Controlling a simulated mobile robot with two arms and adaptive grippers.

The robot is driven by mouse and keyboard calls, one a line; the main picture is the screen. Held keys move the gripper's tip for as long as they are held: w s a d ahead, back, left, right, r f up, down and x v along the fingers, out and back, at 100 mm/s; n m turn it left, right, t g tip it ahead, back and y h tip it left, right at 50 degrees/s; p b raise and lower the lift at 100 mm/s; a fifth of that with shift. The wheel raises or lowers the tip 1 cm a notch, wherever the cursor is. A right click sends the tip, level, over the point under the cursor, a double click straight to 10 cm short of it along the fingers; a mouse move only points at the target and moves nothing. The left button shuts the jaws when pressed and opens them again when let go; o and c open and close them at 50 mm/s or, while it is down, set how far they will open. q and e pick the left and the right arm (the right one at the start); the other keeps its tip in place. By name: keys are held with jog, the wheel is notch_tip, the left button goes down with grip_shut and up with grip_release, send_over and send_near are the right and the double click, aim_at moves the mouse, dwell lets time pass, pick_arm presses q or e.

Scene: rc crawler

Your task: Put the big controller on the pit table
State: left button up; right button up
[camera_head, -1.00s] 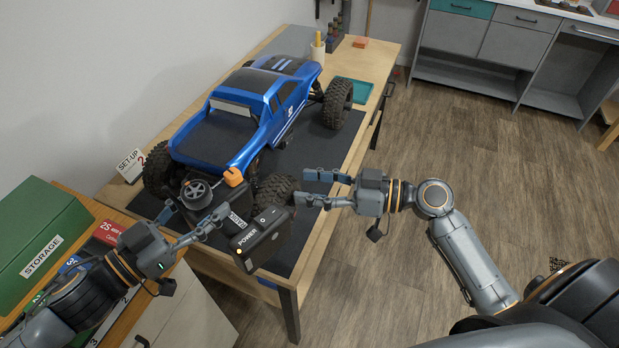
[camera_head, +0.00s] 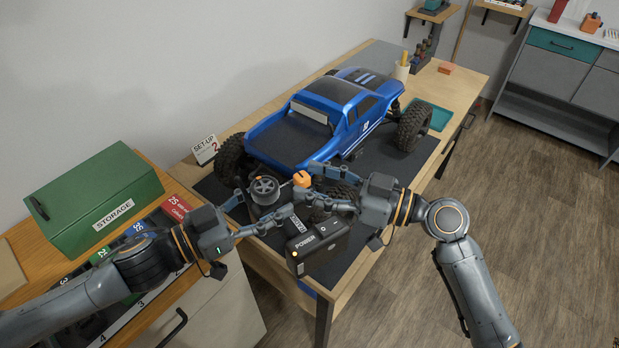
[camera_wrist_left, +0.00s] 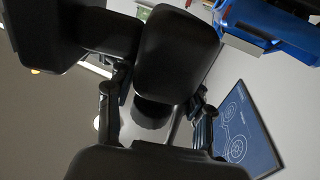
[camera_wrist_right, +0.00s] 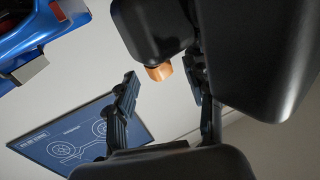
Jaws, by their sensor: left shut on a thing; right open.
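The big controller is black, with a wheel (camera_head: 265,190), an orange piece on top (camera_head: 302,179) and a block marked POWER (camera_head: 318,250). My left gripper (camera_head: 268,218) is shut on it and holds it tilted at the near end of the pit table (camera_head: 455,92). It fills much of the left wrist view (camera_wrist_left: 178,50). My right gripper (camera_head: 312,186) is open beside the controller's upper part, its fingers close to the orange piece. The right wrist view shows the controller's black body (camera_wrist_right: 262,50) close to those fingers. I cannot tell whether they touch it.
A blue truck (camera_head: 310,125) stands on the dark mat behind the controller. A SET-UP card (camera_head: 206,149), teal tray (camera_head: 428,115) and pencil cup (camera_head: 402,71) are also on the table. A green STORAGE box (camera_head: 85,205) stands on the wooden unit at left.

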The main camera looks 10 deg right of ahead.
jog(key=shift+w+a, duration=0.35)
jog(key=shift+a, duration=0.25)
pick_arm(q)
jog(key=shift+r, duration=0.1)
pick_arm(e)
grip_shut()
pick_arm(q)
jog(key=o, duration=1.6)
jog(key=shift+c, duration=0.2)
jog(key=shift+a, duration=0.1)
